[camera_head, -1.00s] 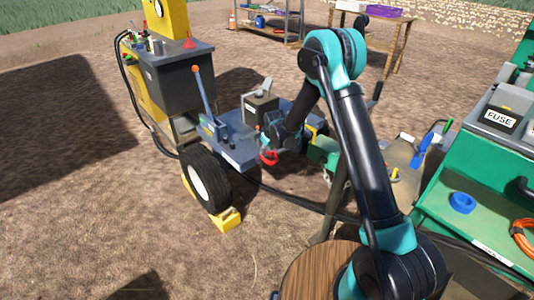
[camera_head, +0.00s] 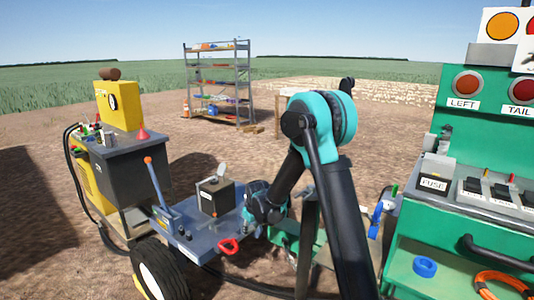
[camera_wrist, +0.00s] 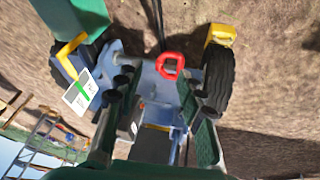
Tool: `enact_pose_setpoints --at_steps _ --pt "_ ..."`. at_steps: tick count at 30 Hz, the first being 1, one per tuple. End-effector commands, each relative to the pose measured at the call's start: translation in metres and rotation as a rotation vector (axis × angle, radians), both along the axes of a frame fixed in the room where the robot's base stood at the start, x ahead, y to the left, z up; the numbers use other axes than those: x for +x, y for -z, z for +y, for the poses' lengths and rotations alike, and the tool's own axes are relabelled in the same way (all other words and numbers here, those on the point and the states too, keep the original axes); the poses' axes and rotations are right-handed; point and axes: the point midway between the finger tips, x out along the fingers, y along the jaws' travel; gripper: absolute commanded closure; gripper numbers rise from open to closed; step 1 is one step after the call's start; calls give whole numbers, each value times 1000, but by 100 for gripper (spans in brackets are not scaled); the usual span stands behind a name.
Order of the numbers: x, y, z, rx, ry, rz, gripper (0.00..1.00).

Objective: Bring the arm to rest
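My arm bends over a blue-grey trailer bed (camera_head: 190,240) in the head view. The wrist end (camera_head: 265,203) is at the bed's right side, beside a black box (camera_head: 215,196); its fingertips are hidden there. In the wrist view my gripper (camera_wrist: 157,118) shows two green-and-black fingers spread apart, with nothing seen held between them. A red ring-shaped handle (camera_head: 229,246) sits at the bed's front edge, apart from the wrist; it also shows beyond the fingers in the wrist view (camera_wrist: 170,65).
A green panel (camera_head: 455,120) with labelled lamps and fuse boxes stands close on the right. A shelf rack (camera_head: 215,85) is far behind. Open dirt lies between.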

Motion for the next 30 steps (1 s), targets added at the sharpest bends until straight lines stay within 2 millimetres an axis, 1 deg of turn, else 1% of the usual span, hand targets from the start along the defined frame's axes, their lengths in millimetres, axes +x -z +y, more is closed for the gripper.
enact_pose_setpoints --at_steps 1,3,5,6,11,15,20,24,27,30 --pt "-11 -13 -21 5 34 4 62" --pt "-25 -27 -45 14 80 10 62" --pt "-39 -38 -65 21 119 16 62" --pt "-48 -45 -78 26 146 20 62" --pt "-91 -66 -127 45 250 33 62" --pt "-133 -78 -166 61 341 44 62" --pt "-185 -84 -203 82 447 54 62" --pt "-232 -81 -230 100 537 62 62" --pt "-263 -76 -244 113 598 68 62" --pt "-289 -70 -254 123 647 72 62"
